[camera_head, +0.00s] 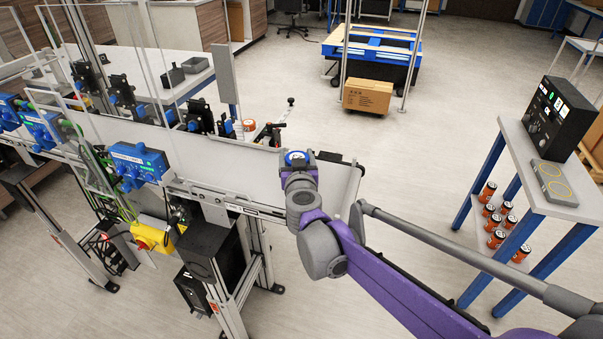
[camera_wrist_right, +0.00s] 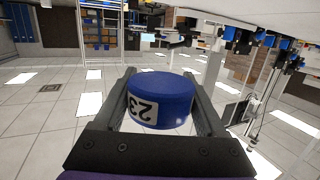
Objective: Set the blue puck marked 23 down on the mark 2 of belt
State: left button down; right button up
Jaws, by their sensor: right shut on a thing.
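The blue puck (camera_wrist_right: 163,88) is held between the two dark fingers of my right gripper (camera_wrist_right: 165,105) in the right wrist view. A white label with 23, upside down there, shows on its side. I cannot make out mark 2 on the belt. My left gripper is not in view.
Blue devices (camera_head: 138,163) line the belt's left side. A black box (camera_head: 203,117) and an orange-topped item (camera_head: 249,125) are at its far edge. A side table (camera_head: 553,190) with several orange cans below stands right. Open floor lies between.

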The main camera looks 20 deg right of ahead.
jog(key=f, duration=0.4)
jog(key=shift+s+a+f, duration=0.1)
jog(key=shift+s+f, duration=0.3)
jog(key=shift+w+f, duration=0.1)
jog(key=shift+f, duration=2.15)
jog(key=shift+f, duration=0.15)
jog(key=o, duration=1.4)
jog(key=shift+c, duration=0.2)
